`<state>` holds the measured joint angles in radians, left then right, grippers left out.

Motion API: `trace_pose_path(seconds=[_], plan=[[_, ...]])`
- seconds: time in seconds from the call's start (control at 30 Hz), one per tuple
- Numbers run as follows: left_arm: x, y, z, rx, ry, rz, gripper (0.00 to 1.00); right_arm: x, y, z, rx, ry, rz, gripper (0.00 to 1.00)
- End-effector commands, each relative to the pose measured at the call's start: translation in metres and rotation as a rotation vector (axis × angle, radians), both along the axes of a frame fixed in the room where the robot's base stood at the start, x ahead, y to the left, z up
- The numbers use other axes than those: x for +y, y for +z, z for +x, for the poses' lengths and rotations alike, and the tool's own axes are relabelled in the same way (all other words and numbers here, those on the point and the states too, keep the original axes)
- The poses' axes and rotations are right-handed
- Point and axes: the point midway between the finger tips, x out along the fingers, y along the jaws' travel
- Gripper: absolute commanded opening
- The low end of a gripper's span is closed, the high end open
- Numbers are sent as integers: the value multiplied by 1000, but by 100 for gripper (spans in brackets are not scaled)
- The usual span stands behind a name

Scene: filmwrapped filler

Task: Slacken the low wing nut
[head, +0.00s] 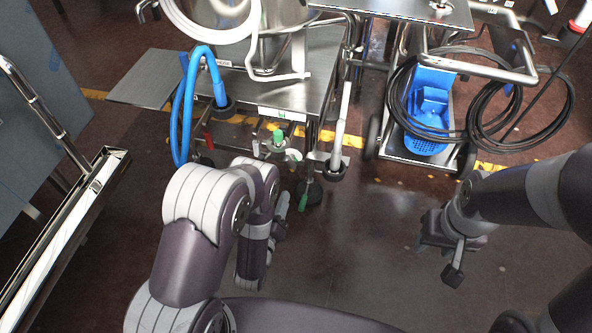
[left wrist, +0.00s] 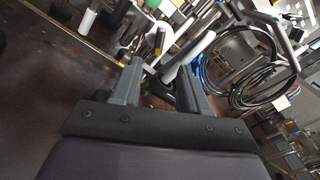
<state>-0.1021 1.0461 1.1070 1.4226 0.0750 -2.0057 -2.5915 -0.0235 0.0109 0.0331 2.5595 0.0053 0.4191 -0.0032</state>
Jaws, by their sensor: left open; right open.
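I cannot make out the low wing nut for certain in either view. The steel filler machine (head: 318,75) stands at the upper middle of the head view, with small fittings and a green-topped part (head: 278,139) under its front edge. My left gripper (head: 282,215) is below and in front of these fittings, partly hidden by my own arm. In the left wrist view its two fingers (left wrist: 160,88) are apart, with a pale tube (left wrist: 189,54) beyond them and nothing clearly held. My right gripper (head: 455,255) is open and empty over the floor at the right, away from the machine.
A blue hose (head: 189,105) loops down at the machine's left. A wheeled cart with a blue holder (head: 430,105) and coiled black cables (head: 545,107) stands at the upper right. A steel-railed frame (head: 62,235) is at the left. The floor (head: 365,240) between my grippers is clear.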

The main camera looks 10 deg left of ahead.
Motion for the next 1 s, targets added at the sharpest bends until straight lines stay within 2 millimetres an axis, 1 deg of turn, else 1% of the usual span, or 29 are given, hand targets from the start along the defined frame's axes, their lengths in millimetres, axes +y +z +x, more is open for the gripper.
trace_pose_path(seconds=[0.13,0.2,0.3,0.4,0.5,0.6,0.7,0.93,0.97,1.0], plan=[[0,-4,19,1,1,-3,44,0,-12,0,1,0,0,43],[-1,-5,42,-5,2,-4,44,0,-20,0,1,0,0,43],[-2,-4,70,-5,2,-4,44,0,-29,0,1,0,0,43],[-3,-4,91,-2,0,-4,44,0,-35,0,1,0,0,43],[-4,-3,107,-1,0,-4,44,0,-39,0,1,0,0,43],[-4,-2,116,1,-1,-5,44,0,-41,0,1,0,0,43],[-4,-1,120,1,-1,-5,44,0,-41,0,1,0,0,43],[-4,0,120,2,0,-5,44,0,-41,0,1,0,0,43],[-4,0,120,2,0,-5,34,0,-41,0,1,0,0,43],[-4,0,120,2,0,-5,21,0,-41,0,1,0,0,43]])
